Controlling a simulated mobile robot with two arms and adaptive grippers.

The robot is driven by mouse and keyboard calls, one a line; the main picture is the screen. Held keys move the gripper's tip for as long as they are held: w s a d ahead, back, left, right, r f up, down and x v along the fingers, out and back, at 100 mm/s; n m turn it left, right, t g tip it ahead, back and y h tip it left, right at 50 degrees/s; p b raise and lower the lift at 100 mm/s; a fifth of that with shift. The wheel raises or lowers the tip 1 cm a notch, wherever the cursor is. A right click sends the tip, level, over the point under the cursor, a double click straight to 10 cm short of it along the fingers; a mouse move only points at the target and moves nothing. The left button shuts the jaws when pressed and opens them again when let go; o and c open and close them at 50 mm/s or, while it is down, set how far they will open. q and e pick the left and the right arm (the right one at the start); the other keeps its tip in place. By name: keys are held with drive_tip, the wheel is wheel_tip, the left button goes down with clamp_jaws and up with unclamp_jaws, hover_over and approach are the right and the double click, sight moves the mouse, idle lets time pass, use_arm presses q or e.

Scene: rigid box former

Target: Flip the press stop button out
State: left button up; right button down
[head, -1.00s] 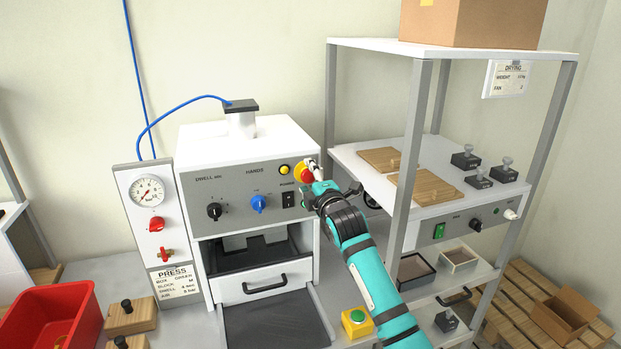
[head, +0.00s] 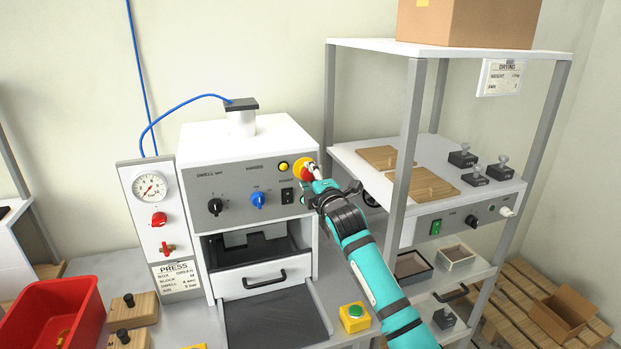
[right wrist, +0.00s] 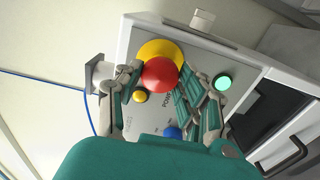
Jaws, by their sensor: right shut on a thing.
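The press stop button is a red mushroom knob (right wrist: 160,75) on a yellow round base (right wrist: 158,50) on the press's grey front panel. In the head view the red button (head: 304,176) is partly hidden behind my right gripper (head: 312,171). In the right wrist view my right gripper (right wrist: 166,85) has a finger on each side of the red knob and is shut on it. The press (head: 245,139) is a white box with a grey panel. My left gripper is not in view.
A yellow lamp (head: 283,166), a black dial (head: 215,206), a blue knob (head: 258,200) and a black switch (head: 287,196) sit on the same panel. A shelf post (head: 405,150) stands just right of my right arm. A yellow box with a green button (head: 354,312) is below.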

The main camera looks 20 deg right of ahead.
drive_tip(key=shift+f, duration=0.1)
drive_tip(key=c, duration=1.1)
unclamp_jaws()
drive_tip(key=shift+w, duration=0.1)
drive_tip(key=shift+c, duration=0.2)
drive_tip(key=shift+o, duration=1.5)
drive_tip(key=shift+s, duration=0.25)
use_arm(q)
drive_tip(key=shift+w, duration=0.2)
use_arm(e)
drive_tip(key=s, duration=1.1)
drive_tip(key=shift+s+d, duration=0.25)
drive_tip(key=shift+s, duration=0.1)
